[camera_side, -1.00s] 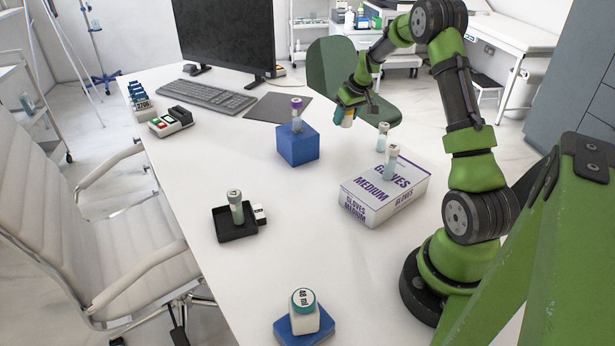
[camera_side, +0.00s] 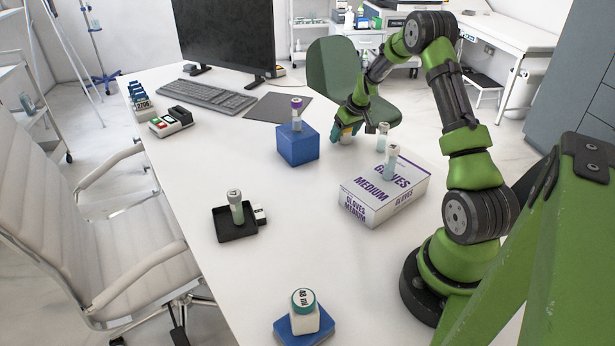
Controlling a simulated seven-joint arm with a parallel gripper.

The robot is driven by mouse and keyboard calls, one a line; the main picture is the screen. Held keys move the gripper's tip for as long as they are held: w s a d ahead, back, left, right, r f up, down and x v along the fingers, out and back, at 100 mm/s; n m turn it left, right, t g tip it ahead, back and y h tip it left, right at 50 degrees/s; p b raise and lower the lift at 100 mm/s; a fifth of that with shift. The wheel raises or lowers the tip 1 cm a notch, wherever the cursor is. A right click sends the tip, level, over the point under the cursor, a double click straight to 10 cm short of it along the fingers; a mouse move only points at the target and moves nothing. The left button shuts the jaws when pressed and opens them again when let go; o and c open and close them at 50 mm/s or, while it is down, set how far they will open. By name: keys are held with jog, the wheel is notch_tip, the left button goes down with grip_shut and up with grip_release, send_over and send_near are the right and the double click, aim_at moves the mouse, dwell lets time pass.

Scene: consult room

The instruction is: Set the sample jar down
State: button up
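My gripper (camera_side: 347,134) is low at the far side of the desk, to the right of the blue block. It appears shut on a small sample jar (camera_side: 346,131), of which only bits of teal and yellowish colour show between the fingers. The jar's underside is at or very near the desk top; I cannot tell whether it touches.
A blue block (camera_side: 298,150) bears a purple-capped tube (camera_side: 297,115). A glove box (camera_side: 383,199) with a tube on top (camera_side: 390,163) stands nearer, another tube (camera_side: 382,135) behind it. A black tray (camera_side: 233,235) holds a tube. The desk's middle is clear.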

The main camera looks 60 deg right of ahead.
jog(key=shift+o, duration=0.2)
jog(key=shift+r, duration=0.15)
jog(key=shift+s+r, duration=0.1)
jog(key=shift+r, duration=0.2)
jog(key=v, duration=1.1)
jog(key=a+r+t, duration=0.1)
jog(key=a+r, duration=0.3)
jog(key=a, duration=0.3)
jog(key=a+r+y, duration=0.1)
jog(key=a+r, duration=0.3)
jog(key=a, duration=0.3)
jog(key=a+r+t, duration=0.1)
jog(key=a+r, duration=0.2)
jog(key=a, duration=0.4)
jog(key=s+a+r+t+y, duration=0.1)
jog(key=s+a+y, duration=0.1)
jog(key=s+a, duration=1.2)
jog(key=a, duration=0.2)
jog(key=shift+a+r+y, duration=0.35)
jog(key=shift+y, duration=0.05)
jog(key=shift+s, duration=0.1)
